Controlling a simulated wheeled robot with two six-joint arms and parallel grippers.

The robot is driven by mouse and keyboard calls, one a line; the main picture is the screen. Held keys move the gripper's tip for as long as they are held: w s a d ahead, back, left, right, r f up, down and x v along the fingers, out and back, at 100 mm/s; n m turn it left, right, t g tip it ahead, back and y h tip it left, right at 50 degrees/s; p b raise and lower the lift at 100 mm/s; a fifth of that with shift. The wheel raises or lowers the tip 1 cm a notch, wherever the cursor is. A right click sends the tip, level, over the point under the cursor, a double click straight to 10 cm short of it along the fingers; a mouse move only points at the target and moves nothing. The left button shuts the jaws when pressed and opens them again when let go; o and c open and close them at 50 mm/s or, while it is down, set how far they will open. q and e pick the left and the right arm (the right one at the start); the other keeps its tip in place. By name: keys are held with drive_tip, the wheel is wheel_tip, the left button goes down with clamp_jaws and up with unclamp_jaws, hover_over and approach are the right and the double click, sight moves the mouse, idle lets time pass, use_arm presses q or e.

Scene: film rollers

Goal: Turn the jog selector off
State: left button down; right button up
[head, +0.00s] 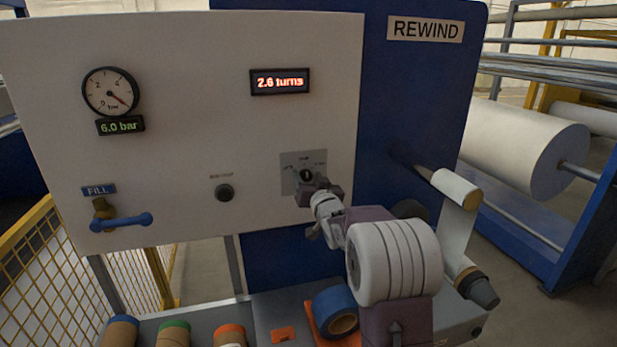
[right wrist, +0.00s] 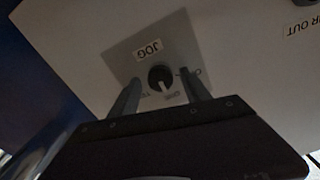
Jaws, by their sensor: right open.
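The jog selector is a round black knob (right wrist: 160,77) on a grey plate (right wrist: 125,62) labelled JOG, which appears upside down in the right wrist view. Its white mark points down in that view, towards small lettering. More small lettering sits to the right and lower left, too small to read surely. In the head view the selector plate (head: 289,160) is low on the white panel, partly hidden by my right gripper (head: 308,180). My right gripper (right wrist: 160,80) is open, with one finger on each side of the knob; I cannot tell whether they touch it. My left gripper is out of view.
The white panel (head: 200,110) also carries a 2.6 turns display (head: 280,81), a 6.0 bar gauge (head: 110,92), a black button (head: 224,192) and a blue FILL lever (head: 122,222). Below are several rolls, including a blue one (head: 335,303). A roller (head: 457,188) sticks out at right.

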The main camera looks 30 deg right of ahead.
drive_tip(key=shift+a, duration=0.1)
drive_tip(key=c, duration=0.3)
clamp_jaws()
drive_tip(key=shift+f+n+b, duration=0.25)
drive_tip(key=shift+n+b, duration=0.35)
drive_tip(key=shift+b, duration=0.15)
drive_tip(key=n+b, duration=0.4)
drive_tip(key=shift+f, duration=0.1)
drive_tip(key=n+b, duration=0.2)
drive_tip(key=n, duration=0.1)
drive_tip(key=shift+n+b, duration=0.3)
drive_tip(key=shift+b, duration=0.1)
drive_tip(key=shift+a+r+n+b, duration=0.1)
drive_tip(key=shift+r+n+b, duration=0.1)
drive_tip(key=shift+n+b, duration=1)
drive_tip(key=shift+n, duration=0.5)
